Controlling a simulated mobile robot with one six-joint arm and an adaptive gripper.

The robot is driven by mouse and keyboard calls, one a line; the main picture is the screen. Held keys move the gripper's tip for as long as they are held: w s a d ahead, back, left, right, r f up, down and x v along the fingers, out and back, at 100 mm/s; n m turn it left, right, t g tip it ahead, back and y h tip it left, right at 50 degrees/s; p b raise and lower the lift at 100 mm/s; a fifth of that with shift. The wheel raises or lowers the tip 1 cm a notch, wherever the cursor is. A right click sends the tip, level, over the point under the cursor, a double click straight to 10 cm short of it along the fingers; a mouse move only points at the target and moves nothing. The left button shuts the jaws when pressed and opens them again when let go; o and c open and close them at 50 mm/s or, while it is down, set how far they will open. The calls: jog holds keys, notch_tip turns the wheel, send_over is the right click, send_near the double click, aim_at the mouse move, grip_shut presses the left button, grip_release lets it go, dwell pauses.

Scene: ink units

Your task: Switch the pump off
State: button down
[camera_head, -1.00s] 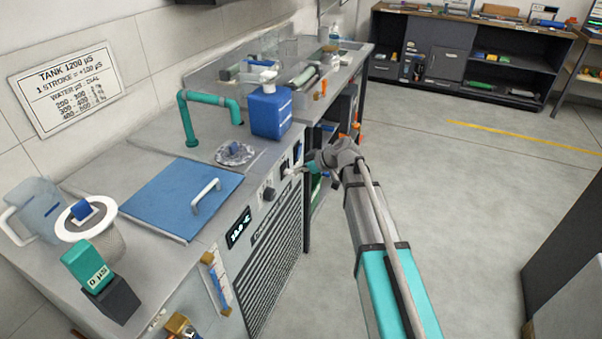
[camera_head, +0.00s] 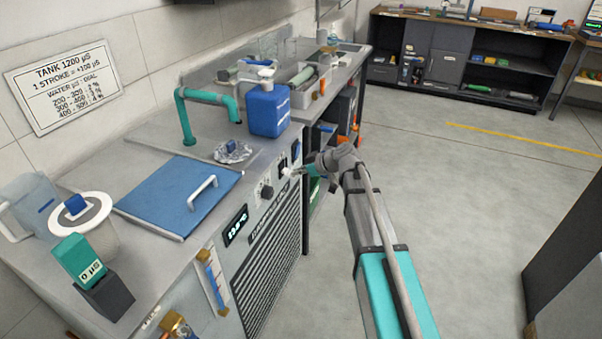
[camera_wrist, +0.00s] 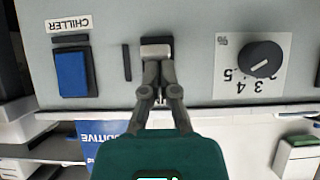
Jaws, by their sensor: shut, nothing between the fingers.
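My gripper (camera_head: 291,172) is shut and empty, up against the front panel of the grey bench unit. In the wrist view my fingertips (camera_wrist: 157,66) are at a pale grey switch lever (camera_wrist: 156,50) in a dark slot, seemingly touching it. No pump label is readable, and my fingers hide part of this switch. Beside it in the wrist view is a blue rocker (camera_wrist: 72,74) under an upside-down CHILLER label (camera_wrist: 69,25). On the other side is a black dial (camera_wrist: 260,59) with numbers; it also shows in the head view (camera_head: 266,191).
A blue jug (camera_head: 268,110), a teal pipe (camera_head: 184,115) and a blue lid with a white handle (camera_head: 180,195) are on the unit's top. A display (camera_head: 236,226) and vent grille (camera_head: 268,262) are on its front.

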jog(key=shift+r, duration=0.1)
jog(key=shift+r+p, duration=0.7)
jog(key=shift+p, duration=0.15)
jog(key=shift+r, duration=0.1)
jog(key=a+r+p+v, duration=0.1)
jog(key=p+v, duration=0.7)
jog(key=v, duration=0.5)
jog(key=shift+w+r+p, duration=0.2)
jog(key=shift+p, duration=0.15)
dwell(0.4)
